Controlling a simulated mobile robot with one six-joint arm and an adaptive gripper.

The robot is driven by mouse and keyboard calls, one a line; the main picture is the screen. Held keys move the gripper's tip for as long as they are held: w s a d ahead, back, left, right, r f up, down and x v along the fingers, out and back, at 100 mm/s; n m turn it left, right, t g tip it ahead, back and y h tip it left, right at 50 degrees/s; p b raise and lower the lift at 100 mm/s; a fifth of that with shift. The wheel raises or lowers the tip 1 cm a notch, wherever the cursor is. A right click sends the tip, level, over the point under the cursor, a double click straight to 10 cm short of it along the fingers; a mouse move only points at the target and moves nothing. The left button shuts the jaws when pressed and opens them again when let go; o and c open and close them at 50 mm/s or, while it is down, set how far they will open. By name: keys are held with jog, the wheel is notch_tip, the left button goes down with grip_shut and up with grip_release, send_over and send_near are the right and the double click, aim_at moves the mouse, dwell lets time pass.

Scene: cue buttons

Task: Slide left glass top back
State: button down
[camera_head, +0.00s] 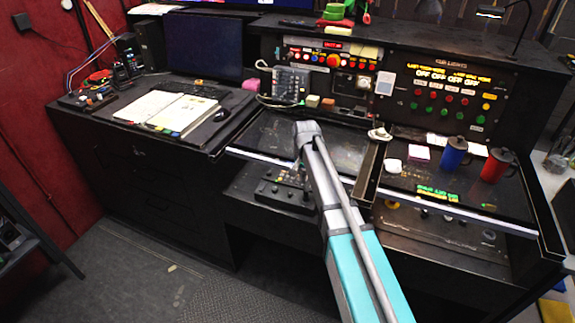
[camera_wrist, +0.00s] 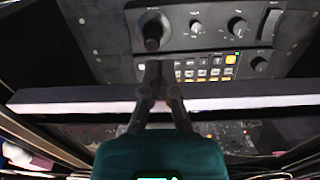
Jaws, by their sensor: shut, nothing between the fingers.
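The left glass top (camera_head: 345,150) is a dark, shiny panel in the middle of the console, with a pale front edge bar (camera_head: 262,159). In the wrist view the pale bar (camera_wrist: 70,101) runs across the whole picture. My gripper (camera_wrist: 157,70) is shut and empty, and its fingers cross in front of the bar. I cannot tell whether they touch it. In the head view my arm covers part of the glass top, and the fingertips are hidden.
A control panel (camera_head: 285,190) with knobs and a keypad sits below the glass; its knobs (camera_wrist: 195,27) show in the wrist view. To the right stand a blue mug (camera_head: 453,154) and a red mug (camera_head: 494,166). An open book (camera_head: 167,110) lies on the left desk.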

aim_at(326, 136)
jog(key=shift+w+d, duration=0.5)
jog(key=shift+w, duration=0.9)
jog(key=shift+w+d, duration=0.55)
jog(key=shift+w, duration=0.9)
jog(key=shift+w+d, duration=0.5)
jog(key=shift+w, duration=1.05)
jog(key=shift+w+d, duration=0.5)
jog(key=shift+w, duration=0.85)
jog(key=shift+w+d, duration=0.55)
jog(key=shift+w, duration=0.85)
jog(key=shift+w+d, duration=0.5)
jog(key=shift+w, duration=0.85)
jog(key=shift+w+d, duration=0.5)
jog(key=shift+w, duration=0.9)
jog(key=shift+w+d, duration=0.5)
jog(key=shift+w, duration=0.9)
jog(key=shift+w+d, duration=0.5)
jog(key=shift+w, duration=0.9)
jog(key=shift+w+d, duration=0.1)
jog(key=shift+w, duration=0.05)
